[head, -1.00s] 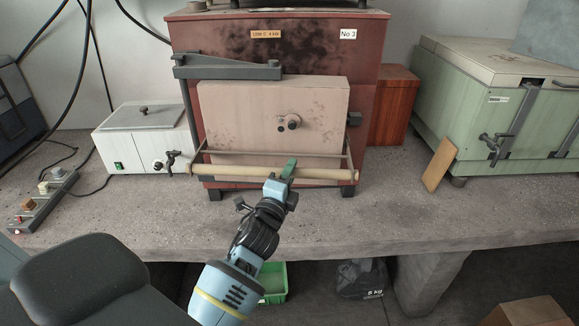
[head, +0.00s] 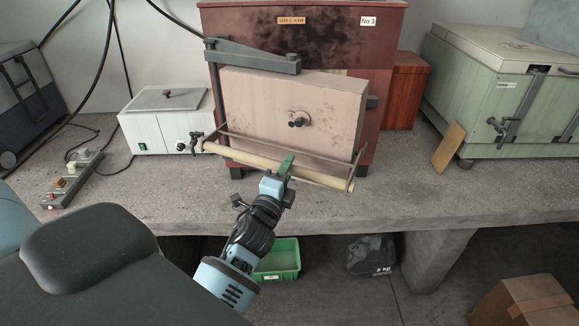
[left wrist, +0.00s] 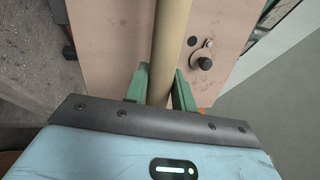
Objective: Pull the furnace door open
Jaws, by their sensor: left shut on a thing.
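The red-brown furnace (head: 340,52) stands on the bench with its pale door (head: 258,112) on the front. The door is a little ajar, its right side swung out from the body and its left side by the dark hinge arm (head: 255,58). A pale round handle bar (head: 240,158) runs across the door's lower front and slants toward me at the right. My left gripper (head: 286,164) is shut on this bar, right of its middle. In the left wrist view the bar (left wrist: 167,45) passes between the green fingers (left wrist: 160,88). My right gripper is not in view.
A white box unit (head: 160,125) stands left of the furnace, a power strip (head: 72,180) farther left. The bench front (head: 400,195) is clear.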

